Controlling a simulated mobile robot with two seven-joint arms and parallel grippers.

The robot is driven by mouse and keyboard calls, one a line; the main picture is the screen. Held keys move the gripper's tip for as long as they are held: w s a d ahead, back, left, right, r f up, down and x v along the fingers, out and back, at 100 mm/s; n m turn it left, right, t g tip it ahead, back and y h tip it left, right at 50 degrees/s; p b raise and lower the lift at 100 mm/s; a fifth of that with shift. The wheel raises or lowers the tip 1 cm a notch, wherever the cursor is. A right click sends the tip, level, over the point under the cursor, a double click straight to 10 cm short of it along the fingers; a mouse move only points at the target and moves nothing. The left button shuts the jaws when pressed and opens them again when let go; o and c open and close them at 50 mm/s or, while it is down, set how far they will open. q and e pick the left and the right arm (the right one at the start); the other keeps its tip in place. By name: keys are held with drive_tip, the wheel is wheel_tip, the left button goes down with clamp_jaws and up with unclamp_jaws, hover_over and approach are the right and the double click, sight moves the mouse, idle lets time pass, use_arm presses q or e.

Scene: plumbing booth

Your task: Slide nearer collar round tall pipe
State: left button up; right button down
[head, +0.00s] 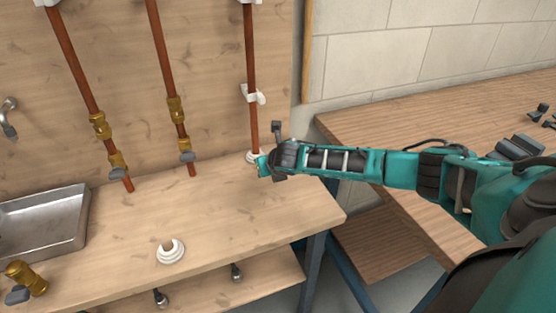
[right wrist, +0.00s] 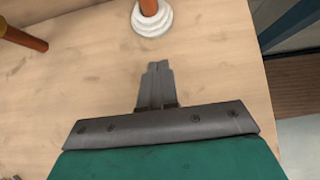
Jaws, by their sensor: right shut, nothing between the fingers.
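The tall copper pipe (head: 251,80) runs down the back wall at the right to the wooden counter. A white stepped collar (right wrist: 152,20) sits around its foot on the counter; in the head view this collar (head: 251,157) is partly hidden by my right gripper (head: 262,166). My left gripper is not in view.
Two other copper pipes (head: 73,60) (head: 165,55) with brass valves stand to the left. A white clip (head: 253,96) is on the tall pipe. A metal sink (head: 40,222) and a brass valve (head: 25,275) are at the left.

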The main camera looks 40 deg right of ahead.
drive_tip(key=v, duration=0.8)
drive_tip(key=s+a+f+m, duration=0.1)
drive_tip(key=s+a+m, duration=0.1)
drive_tip(key=a, duration=0.2)
drive_tip(key=s+a+f+m+y, duration=0.1)
drive_tip(key=s+a+m, duration=0.1)
drive_tip(key=a, duration=0.2)
drive_tip(key=s+a+f+m+g+y, duration=0.1)
drive_tip(key=s+a+m, duration=0.1)
drive_tip(key=a, duration=0.2)
drive_tip(key=shift+s+a+f, duration=0.2)
drive_tip(key=shift+s+f, duration=0.1)
drive_tip(key=shift+f, duration=0.05)
drive_tip(key=s+a+m+g+y, duration=0.2)
drive_tip(key=s+a+m, duration=0.3)
drive_tip(key=s+m, duration=0.9)
drive_tip(key=s+d+m+g+h, duration=0.2)
drive_tip(key=s+d+m, duration=0.2)
drive_tip(key=s+m, duration=0.55)
drive_tip(key=w+a+f+m+t+y, duration=0.1)
drive_tip(key=w+a+f+t+y, duration=0.1)
drive_tip(key=w+f+t, duration=0.5)
drive_tip(key=shift+w+a+f, duration=0.6)
drive_tip(key=shift+w+f, duration=0.35)
drive_tip(key=shift+f, duration=0.15)
